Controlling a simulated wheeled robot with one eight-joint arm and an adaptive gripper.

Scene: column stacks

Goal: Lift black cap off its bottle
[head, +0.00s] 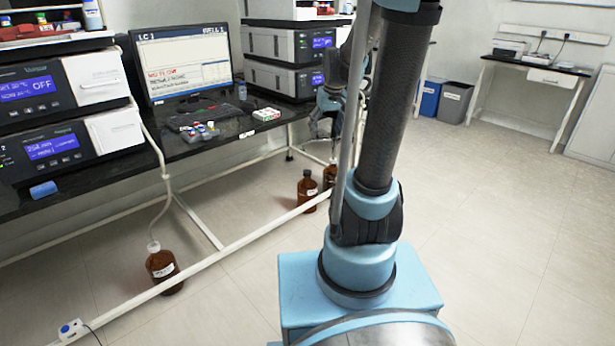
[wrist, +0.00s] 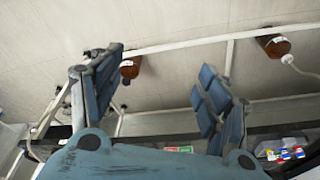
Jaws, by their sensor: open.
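A brown bottle (head: 307,194) with a black cap (head: 307,173) stands upright on the floor near the bench frame's low white rail. A second brown bottle (head: 329,179) beside it is mostly hidden by my arm, so its top is unclear. In the wrist view a brown bottle (wrist: 130,68) shows partly behind the left finger; I cannot tell which of the two it is. My gripper (wrist: 161,62) is open and empty, its fingers wide apart. It is at bench height in the head view, above and apart from the bottles, partly hidden behind my arm.
Another brown bottle (head: 164,268) with a white cap and tube stands at left. The black bench (head: 215,143) holds a monitor (head: 183,62), vials and instruments (head: 285,47). The white rail (head: 245,238) runs low along the bench's front.

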